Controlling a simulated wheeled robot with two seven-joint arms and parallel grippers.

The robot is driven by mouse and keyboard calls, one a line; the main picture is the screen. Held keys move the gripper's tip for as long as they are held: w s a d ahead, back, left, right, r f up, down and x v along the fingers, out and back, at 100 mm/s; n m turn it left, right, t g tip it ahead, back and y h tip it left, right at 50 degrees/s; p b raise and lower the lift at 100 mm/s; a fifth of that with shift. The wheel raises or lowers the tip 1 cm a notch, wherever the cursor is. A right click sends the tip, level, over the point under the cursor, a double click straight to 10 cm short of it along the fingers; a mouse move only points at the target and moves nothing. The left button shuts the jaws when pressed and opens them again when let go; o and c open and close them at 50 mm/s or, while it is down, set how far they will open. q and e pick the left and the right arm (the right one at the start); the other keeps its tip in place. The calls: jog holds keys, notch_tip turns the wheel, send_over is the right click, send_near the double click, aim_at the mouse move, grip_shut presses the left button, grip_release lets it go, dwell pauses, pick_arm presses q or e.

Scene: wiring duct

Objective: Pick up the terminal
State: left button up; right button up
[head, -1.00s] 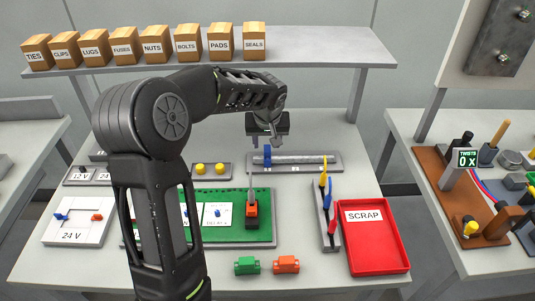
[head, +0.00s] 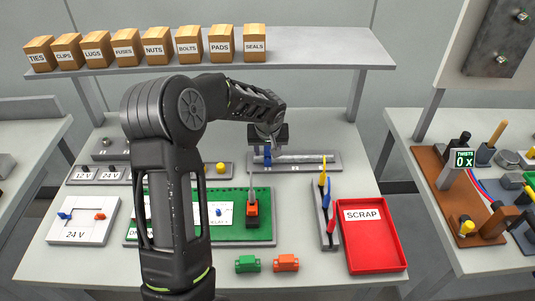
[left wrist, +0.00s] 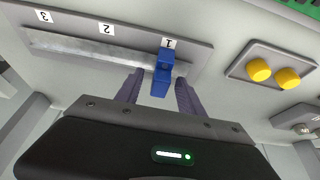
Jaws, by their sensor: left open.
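A blue terminal (head: 267,157) stands on the metal rail at the back middle of the table. In the left wrist view the blue terminal (left wrist: 162,72) sits at the rail's end marked 1. My left gripper (head: 268,149) is over the rail, pointing down. In the left wrist view its two fingers (left wrist: 160,84) are open, one on each side of the blue terminal, with gaps visible. I cannot tell how far down the fingers reach. A green terminal-like block (head: 248,264) and an orange one (head: 286,263) lie at the table's front. My right gripper is not in view.
The grey rail plate (head: 320,167) has numbered places. Yellow buttons (left wrist: 272,73) are beside it. A green board (head: 264,231), a stand with coloured tools (head: 326,215) and a red SCRAP tray (head: 373,262) stand nearer. A shelf with labelled boxes (head: 188,45) is behind.

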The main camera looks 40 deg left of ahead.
pick_arm(q)
jog(key=shift+c, duration=0.3)
grip_shut()
dwell(0.3)
